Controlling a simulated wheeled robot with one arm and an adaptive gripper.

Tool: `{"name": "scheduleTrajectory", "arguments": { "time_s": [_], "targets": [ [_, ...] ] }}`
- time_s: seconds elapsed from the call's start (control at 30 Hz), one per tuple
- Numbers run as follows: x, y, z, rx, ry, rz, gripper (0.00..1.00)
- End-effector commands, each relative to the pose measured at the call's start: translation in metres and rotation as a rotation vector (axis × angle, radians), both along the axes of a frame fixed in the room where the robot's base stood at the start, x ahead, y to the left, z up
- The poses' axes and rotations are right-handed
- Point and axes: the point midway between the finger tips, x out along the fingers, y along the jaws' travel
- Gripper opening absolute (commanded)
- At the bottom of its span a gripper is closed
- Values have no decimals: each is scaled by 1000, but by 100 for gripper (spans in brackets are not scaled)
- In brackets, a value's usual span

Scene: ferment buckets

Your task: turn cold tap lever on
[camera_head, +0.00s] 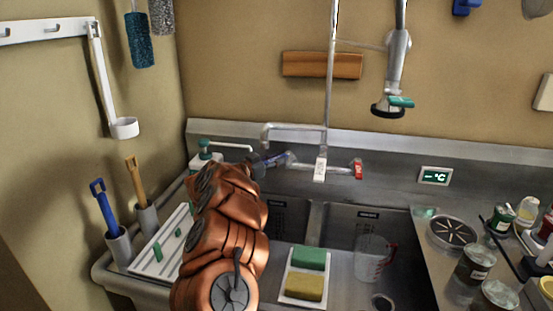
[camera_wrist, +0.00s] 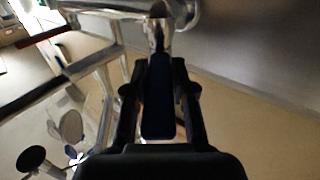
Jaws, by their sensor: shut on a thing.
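The tap (camera_head: 321,165) is a metal wall fixture above the sink with a tall riser pipe. Its cold lever, a dark blue bar, shows between my fingers in the wrist view (camera_wrist: 158,105). My gripper (camera_head: 262,162) is at the left end of the tap and is shut on this lever, one finger on each side. The wrist view also shows my gripper (camera_wrist: 159,75), with the metal valve body just beyond the fingertips. In the head view my arm and gripper partly hide the lever. The red lever (camera_head: 358,168) is at the right end of the tap, untouched.
The swivel spout (camera_head: 265,133) is just above my gripper, and a spray head (camera_head: 390,106) hangs at right. Below are sponges on a tray (camera_head: 304,272) and a clear jug (camera_head: 373,257). Jars (camera_head: 475,265) crowd the right counter. Brushes (camera_head: 105,207) stand at left.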

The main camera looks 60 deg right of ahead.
Motion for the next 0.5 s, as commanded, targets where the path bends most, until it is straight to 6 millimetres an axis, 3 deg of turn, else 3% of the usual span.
{"name": "scheduleTrajectory", "arguments": {
  "time_s": [0.27,0.3,0.5],
  "targets": [
    [0,-1,-1,2,0,3,0],
    [0,-1,-1,2,0,3,28],
    [0,-1,-1,1,1,2,48]
  ]
}}
